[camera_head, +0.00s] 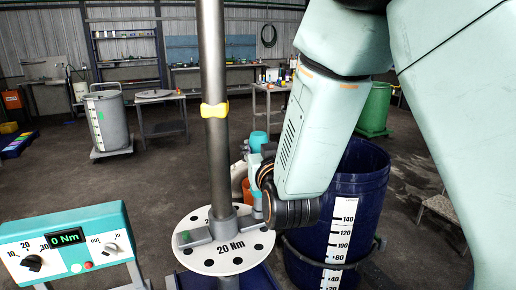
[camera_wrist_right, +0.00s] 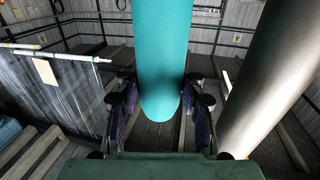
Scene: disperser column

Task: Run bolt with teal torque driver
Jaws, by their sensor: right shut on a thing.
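The teal torque driver (camera_head: 258,138) stands beside the steel column (camera_head: 214,150), partly hidden by my right arm. My right gripper (camera_head: 262,172) is shut on it. In the right wrist view the driver is a smooth teal cylinder (camera_wrist_right: 163,55) between the two dark finger pads of my gripper (camera_wrist_right: 162,118). A white round plate (camera_head: 222,262) marked 20 Nm surrounds the column, with dark holes around its edge and a grey clamp on top. I cannot make out the bolt clearly. My left gripper is out of view.
A teal control box (camera_head: 70,245) at the lower left reads 0 Nm. A dark blue drum (camera_head: 365,185) with a white scale stands right of the plate.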

